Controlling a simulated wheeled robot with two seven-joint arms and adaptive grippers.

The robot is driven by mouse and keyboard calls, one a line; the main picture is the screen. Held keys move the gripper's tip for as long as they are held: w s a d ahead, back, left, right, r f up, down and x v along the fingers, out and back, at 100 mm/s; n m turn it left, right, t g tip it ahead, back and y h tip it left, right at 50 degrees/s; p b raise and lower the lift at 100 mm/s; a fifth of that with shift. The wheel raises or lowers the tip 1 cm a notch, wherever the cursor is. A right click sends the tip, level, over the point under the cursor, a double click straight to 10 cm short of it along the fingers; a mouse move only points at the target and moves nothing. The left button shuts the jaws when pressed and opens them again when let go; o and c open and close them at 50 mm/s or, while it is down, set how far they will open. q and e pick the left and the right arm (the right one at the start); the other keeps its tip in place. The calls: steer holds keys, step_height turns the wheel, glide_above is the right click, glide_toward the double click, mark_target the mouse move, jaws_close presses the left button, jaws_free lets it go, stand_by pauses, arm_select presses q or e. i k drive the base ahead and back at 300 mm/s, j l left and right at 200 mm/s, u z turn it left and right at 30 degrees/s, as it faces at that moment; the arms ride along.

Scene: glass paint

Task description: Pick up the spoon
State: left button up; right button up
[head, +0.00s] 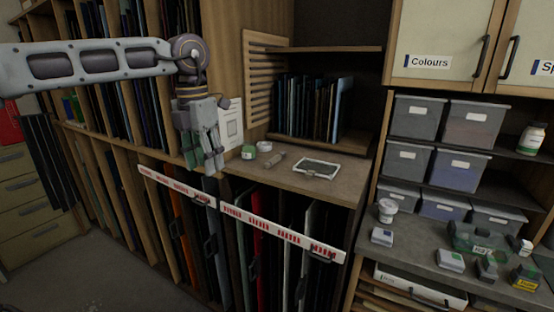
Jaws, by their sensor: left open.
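I cannot make out a spoon for certain in the head view. My left gripper (205,163) points down at the left end of the wooden counter (340,190), its jaws open and seemingly empty. It hides part of the counter's left edge. A small brownish rod-like object (275,160) lies on the counter to the right of the gripper; it is too small to tell what it is. A white-rimmed flat tray or frame (316,168) lies further right. My right gripper is out of view.
Two small jars, one green-labelled (248,152) and one pale (264,147), stand right of the gripper. Red-and-white rails (280,233) cross the sheet racks below. Dark upright sheets (312,108) fill the shelf behind. Grey bins (417,117) and a lower bench (420,250) are at right.

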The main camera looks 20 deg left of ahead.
mark_target(270, 163)
steer(key=i, duration=1.2)
